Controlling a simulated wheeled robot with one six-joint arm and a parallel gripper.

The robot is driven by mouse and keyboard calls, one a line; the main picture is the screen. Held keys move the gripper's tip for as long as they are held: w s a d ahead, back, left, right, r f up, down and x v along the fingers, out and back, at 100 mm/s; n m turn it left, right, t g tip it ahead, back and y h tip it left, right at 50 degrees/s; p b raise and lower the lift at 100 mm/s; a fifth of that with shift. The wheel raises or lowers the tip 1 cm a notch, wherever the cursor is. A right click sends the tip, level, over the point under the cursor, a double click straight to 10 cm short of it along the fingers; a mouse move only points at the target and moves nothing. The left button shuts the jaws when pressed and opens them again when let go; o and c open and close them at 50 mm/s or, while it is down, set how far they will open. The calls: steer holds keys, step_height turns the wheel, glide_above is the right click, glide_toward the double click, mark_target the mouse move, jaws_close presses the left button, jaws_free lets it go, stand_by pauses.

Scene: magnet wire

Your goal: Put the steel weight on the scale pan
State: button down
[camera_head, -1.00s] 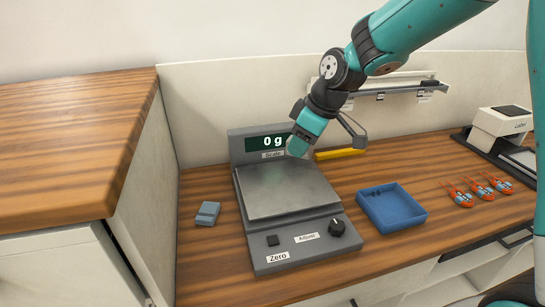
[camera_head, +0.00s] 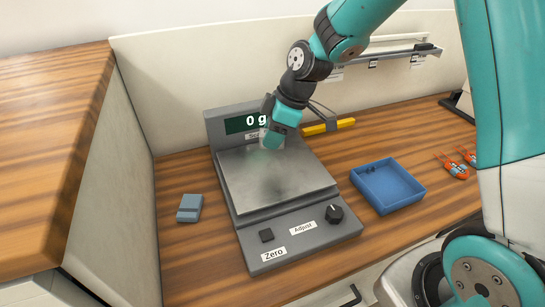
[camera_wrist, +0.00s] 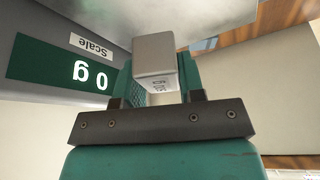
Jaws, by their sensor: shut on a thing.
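The scale (camera_head: 250,222) stands on the wooden bench with its flat grey scale pan (camera_head: 285,188) empty. Its display (camera_head: 240,124) reads 0 g. My gripper (camera_head: 272,142) is over the rear part of the pan, just in front of the display. In the wrist view my gripper (camera_wrist: 158,82) is shut on the steel weight (camera_wrist: 154,55), a small grey block with printed lettering on one face. In that view the pan (camera_wrist: 215,22) lies beyond the weight. In the head view the weight is mostly lost against the fingers. The gap to the pan is hard to judge.
A blue tray (camera_head: 408,202) with small dark pieces lies right of the scale. A grey-blue block (camera_head: 189,208) lies to its left. A yellow bar (camera_head: 328,127) is behind at right. Orange items (camera_head: 455,168) lie further right. A tall wood-topped cabinet (camera_head: 85,160) borders the left.

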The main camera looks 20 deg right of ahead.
mark_target(267, 166)
steer(key=shift+f, duration=3.25)
steer(key=shift+f+b, duration=0.2)
steer(key=shift+b, duration=0.1)
steer(key=c, duration=0.7)
jaws_free()
steer(key=shift+r, duration=0.1)
